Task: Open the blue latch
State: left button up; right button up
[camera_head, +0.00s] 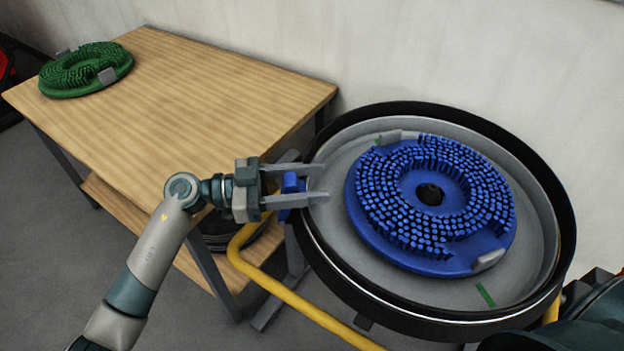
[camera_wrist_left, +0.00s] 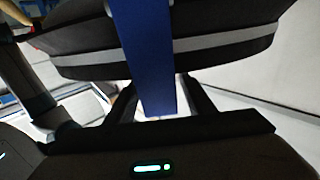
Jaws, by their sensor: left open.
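The blue latch (camera_head: 291,190) sits at the left rim of a round black-rimmed tank (camera_head: 318,262). My left gripper (camera_head: 322,182) is open, with its two fingers on either side of the latch in the head view. In the left wrist view the latch (camera_wrist_left: 146,60) is a long blue bar running down the middle, between the two dark fingers (camera_wrist_left: 163,98). I cannot tell whether the fingers touch it. The fingers and gripper body hide part of the latch in the head view. My right gripper is not in view.
A blue bristled disc brush (camera_head: 375,215) lies in the tank. A wooden table (camera_head: 205,95) stands at the left, with a green brush (camera_head: 85,68) on its far corner. A yellow tube frame (camera_head: 285,290) runs below the tank. A pale wall is behind.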

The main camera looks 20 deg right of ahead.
pick_arm(q)
jog(key=shift+d, duration=0.2)
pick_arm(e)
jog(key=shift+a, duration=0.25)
pick_arm(q)
grip_shut()
